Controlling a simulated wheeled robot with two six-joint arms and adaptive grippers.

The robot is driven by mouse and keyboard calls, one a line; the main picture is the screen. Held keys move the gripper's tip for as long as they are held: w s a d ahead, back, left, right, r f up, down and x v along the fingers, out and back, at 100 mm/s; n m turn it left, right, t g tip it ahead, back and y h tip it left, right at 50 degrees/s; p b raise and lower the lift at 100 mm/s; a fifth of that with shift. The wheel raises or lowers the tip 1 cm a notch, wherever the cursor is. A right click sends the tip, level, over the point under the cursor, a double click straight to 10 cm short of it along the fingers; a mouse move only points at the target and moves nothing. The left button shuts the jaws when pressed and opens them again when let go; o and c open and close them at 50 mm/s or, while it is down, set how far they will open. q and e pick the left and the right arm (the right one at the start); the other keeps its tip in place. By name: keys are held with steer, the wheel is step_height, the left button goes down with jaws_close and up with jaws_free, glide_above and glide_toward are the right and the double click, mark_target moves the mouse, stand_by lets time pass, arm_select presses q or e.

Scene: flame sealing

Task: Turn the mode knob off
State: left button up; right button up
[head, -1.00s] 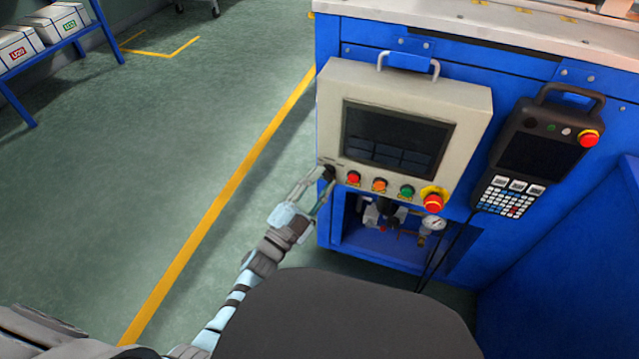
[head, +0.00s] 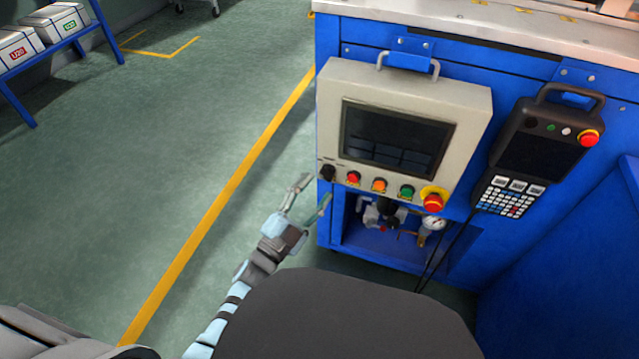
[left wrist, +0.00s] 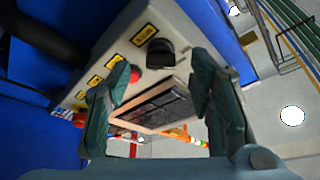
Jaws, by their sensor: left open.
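The black mode knob (head: 327,172) sits at the lower left corner of the beige control panel (head: 465,110), left of a red button (head: 353,177). In the left wrist view the knob (left wrist: 160,53) shows beyond the fingers, with a yellow warning label beside it. I cannot tell its exact setting. My left gripper (head: 313,192) is open and empty, just below and left of the knob, apart from it. Its two fingers also show in the left wrist view (left wrist: 165,105). My right gripper is not in view.
Orange and green buttons (head: 407,191) and a red emergency stop (head: 433,200) line the panel's lower edge. A teach pendant (head: 535,145) hangs at right. A gauge (head: 431,223) and fittings sit in the opening below. The floor at left is clear.

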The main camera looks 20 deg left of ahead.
arm_select(q)
steer(key=v, duration=0.9)
steer(key=shift+s, duration=0.2)
steer(key=shift+a, duration=0.1)
